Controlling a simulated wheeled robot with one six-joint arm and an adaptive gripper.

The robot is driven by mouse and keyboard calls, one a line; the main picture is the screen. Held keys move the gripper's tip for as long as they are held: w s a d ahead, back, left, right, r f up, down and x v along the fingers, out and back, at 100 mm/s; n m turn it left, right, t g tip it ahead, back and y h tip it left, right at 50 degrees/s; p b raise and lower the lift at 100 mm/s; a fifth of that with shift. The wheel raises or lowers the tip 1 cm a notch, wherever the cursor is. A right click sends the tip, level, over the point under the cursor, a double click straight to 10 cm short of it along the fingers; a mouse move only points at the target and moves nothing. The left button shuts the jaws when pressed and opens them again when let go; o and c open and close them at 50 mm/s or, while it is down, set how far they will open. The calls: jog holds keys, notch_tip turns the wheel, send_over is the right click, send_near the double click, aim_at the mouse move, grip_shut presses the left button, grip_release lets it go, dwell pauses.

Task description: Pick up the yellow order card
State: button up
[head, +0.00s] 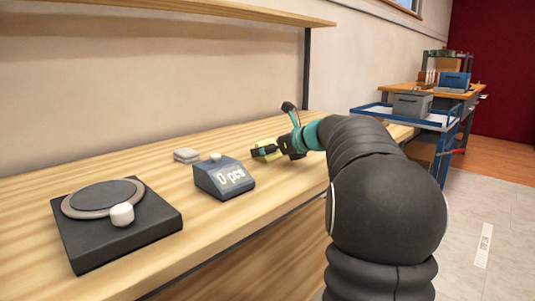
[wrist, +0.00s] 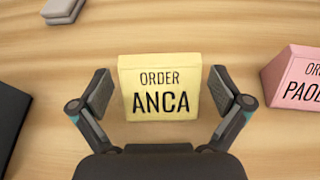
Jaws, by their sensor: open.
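The yellow order card (wrist: 159,87) reads "ORDER ANCA" and stands on the wooden bench in the wrist view. My gripper (wrist: 160,92) is open, with one finger on each side of the card. A gap of bench shows between the card and each finger. In the head view my gripper (head: 262,151) is low over the bench at the far end of my arm.
A pink order card (wrist: 296,78) stands to the right of the yellow one. A blue cart (head: 408,114) stands beyond.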

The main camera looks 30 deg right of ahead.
jog(key=c, duration=1.2)
jog(key=shift+o, duration=0.2)
